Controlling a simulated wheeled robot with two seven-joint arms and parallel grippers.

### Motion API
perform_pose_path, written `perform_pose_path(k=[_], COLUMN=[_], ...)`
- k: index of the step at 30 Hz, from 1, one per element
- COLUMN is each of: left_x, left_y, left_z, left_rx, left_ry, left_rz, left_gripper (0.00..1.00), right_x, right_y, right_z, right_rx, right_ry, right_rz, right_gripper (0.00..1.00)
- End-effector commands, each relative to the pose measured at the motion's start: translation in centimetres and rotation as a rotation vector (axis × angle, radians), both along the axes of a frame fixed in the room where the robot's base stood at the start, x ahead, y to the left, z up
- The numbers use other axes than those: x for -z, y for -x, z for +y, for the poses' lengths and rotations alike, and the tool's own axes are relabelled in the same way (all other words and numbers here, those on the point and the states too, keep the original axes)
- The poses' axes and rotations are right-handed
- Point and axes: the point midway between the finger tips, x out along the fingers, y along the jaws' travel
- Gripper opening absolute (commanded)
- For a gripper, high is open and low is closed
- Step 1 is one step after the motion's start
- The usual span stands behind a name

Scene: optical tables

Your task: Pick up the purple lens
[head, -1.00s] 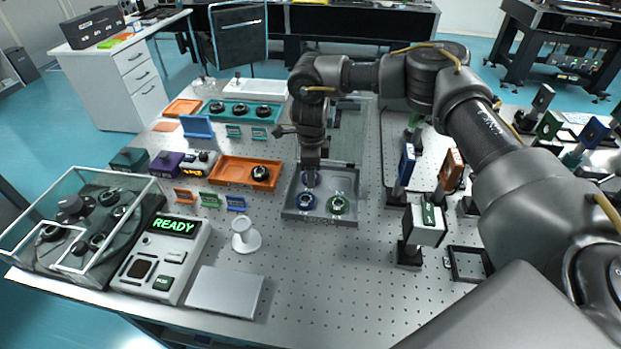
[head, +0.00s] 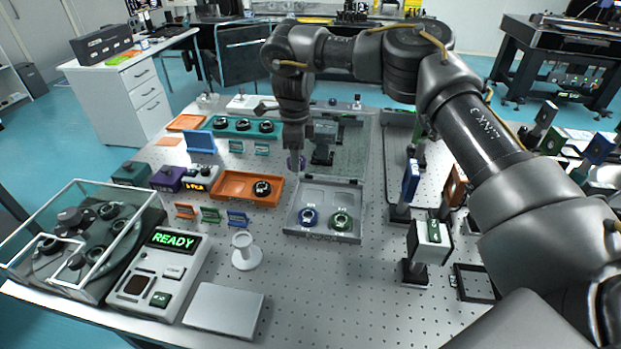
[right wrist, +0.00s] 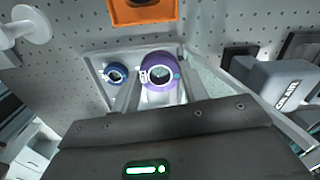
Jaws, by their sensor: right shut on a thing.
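The purple lens (head: 296,161) is held under my right gripper (head: 297,168), above the back left of the grey tray (head: 335,190). In the right wrist view the purple lens (right wrist: 161,88) is a ring with a pale label, between the two fingers of the right gripper (right wrist: 160,92), which are shut on it. A blue-ringed lens (head: 309,217) and a green-ringed lens (head: 341,221) sit in the tray's front part. The blue one also shows in the right wrist view (right wrist: 116,75). My left gripper is not in view.
An orange tray (head: 235,187) with a black-ringed lens lies left of the grey tray. A white pedestal (head: 245,251) stands in front of it. A glass-walled case (head: 85,235) and a READY box (head: 158,275) are at front left. Upright optic mounts (head: 428,245) stand at right.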

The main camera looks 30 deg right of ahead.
Motion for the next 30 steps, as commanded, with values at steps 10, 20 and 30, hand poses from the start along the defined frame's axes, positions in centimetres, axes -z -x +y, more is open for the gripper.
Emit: perform_pose_path(k=[10,20,30], left_x=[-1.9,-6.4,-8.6], left_y=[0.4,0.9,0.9], left_z=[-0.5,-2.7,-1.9], left_rx=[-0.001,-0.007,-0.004], left_ry=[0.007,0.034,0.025], left_rz=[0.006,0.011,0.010], left_gripper=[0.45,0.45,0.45], right_x=[-2.8,-4.3,-4.3], right_y=[-4.3,-6.8,-7.5], right_z=[3.0,4.4,5.1], right_rx=[0.005,0.004,0.000], right_ry=[0.005,0.002,-0.001], right_rz=[0.007,-0.008,0.000], right_gripper=[0.21,0.21,0.21])
